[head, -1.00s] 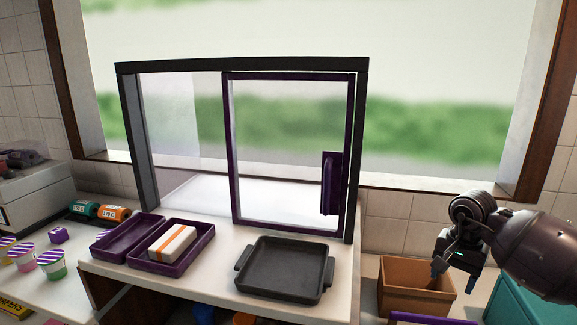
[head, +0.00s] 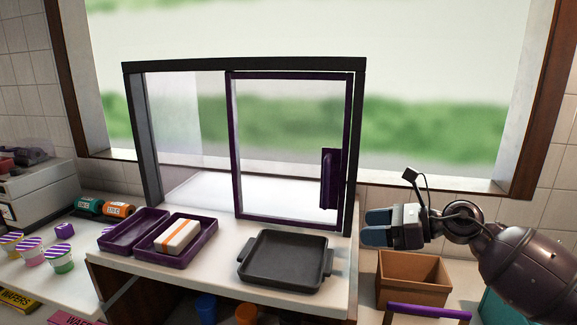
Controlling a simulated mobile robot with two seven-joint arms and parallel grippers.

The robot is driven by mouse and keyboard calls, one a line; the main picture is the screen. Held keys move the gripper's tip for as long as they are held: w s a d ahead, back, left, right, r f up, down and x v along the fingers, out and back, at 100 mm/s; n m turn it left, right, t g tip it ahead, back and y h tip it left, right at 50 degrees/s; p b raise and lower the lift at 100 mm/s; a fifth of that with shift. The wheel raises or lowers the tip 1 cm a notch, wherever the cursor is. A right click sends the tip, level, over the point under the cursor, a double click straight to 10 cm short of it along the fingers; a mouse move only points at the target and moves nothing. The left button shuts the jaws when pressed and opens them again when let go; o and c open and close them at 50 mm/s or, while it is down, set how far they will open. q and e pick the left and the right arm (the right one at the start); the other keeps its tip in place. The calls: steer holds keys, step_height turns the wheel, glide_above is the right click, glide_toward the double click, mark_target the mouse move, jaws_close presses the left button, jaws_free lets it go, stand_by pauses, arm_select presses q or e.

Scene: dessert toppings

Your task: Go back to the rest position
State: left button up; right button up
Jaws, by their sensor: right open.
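My right gripper (head: 378,227) is open and empty. It points left, above and a little left of the brown box (head: 412,280), close to the right end of the raised counter. My left gripper is not in view. A dark tray with two handles (head: 284,262) sits empty on the counter. Left of it are two purple trays; one (head: 192,256) holds a white box with an orange stripe (head: 177,238), and the other (head: 134,231) looks empty.
A dark-framed window with a purple sliding pane (head: 237,150) stands behind the trays. Striped-lid cups (head: 61,259) and orange and green rolls (head: 119,209) are at left. A purple bar (head: 428,312) is at the lower right. A teal object shows at the right edge.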

steer(key=s+d+f+n+t+h, duration=0.5)
steer(key=f+n, duration=0.4)
steer(key=n, duration=0.7)
steer(key=s+d+f+n+t+h, duration=0.2)
steer(key=f+n+t+h, duration=0.45)
steer(key=n, duration=0.95)
steer(key=s+d+f+m+g+h, duration=0.2)
steer(key=s+f+m+g, duration=0.3)
steer(key=s+f, duration=1.5)
steer(key=s+d+m, duration=0.1)
steer(key=s+m, duration=0.2)
steer(key=s, duration=0.1)
steer(key=shift+f+g+h, duration=0.35)
